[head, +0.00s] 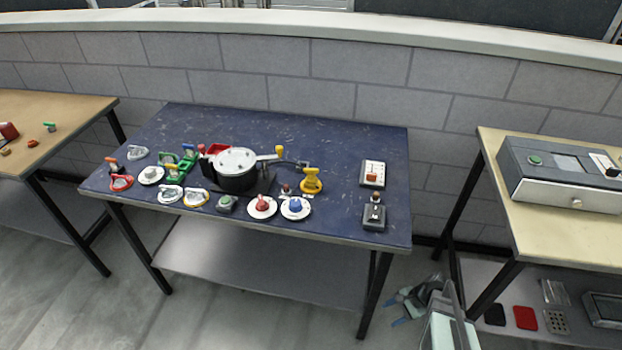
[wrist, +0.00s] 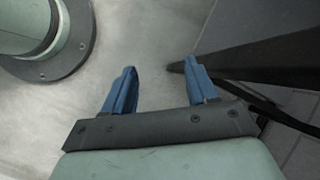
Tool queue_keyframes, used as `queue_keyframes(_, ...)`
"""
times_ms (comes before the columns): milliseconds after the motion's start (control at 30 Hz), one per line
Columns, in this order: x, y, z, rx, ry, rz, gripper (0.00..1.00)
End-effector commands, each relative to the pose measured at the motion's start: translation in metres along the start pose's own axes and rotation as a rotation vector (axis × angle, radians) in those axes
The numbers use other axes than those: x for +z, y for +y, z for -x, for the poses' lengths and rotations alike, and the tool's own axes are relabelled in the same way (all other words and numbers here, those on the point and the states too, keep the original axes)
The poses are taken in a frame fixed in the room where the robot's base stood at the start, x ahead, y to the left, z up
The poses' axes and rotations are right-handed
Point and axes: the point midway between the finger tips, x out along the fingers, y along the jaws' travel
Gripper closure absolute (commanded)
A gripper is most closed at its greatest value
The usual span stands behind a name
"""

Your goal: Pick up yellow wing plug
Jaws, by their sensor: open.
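A yellow piece with an upright handle on a round yellow base (head: 311,184), which looks like the yellow wing plug, stands on the blue table (head: 340,140), right of a black pot-like device. It is small in the head view, so its exact shape is hard to tell. My gripper (head: 397,311) is low beside the table's front right leg, below the tabletop and well away from the yellow piece. In the wrist view my gripper (wrist: 160,72) has its two blue fingers apart with nothing between them, over bare floor. The yellow piece is not in the wrist view.
The black device with a white lid (head: 235,160) stands mid-table. Red (head: 262,203) and blue (head: 296,204) knobs on white discs sit near the front edge. A dark table leg (wrist: 260,65) is close to my fingers. The tabletop's right part holds two small boxes.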

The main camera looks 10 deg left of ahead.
Motion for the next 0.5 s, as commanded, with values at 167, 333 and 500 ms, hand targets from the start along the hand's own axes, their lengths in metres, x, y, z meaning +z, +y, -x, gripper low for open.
queue_keyframes(167,-0.027,-0.042,0.035,-0.119,-0.003,-0.116,0.43)
queue_keyframes(333,-0.043,-0.07,0.06,-0.115,0.008,-0.17,0.43)
queue_keyframes(500,-0.061,-0.108,0.098,-0.118,0.022,-0.247,0.43)
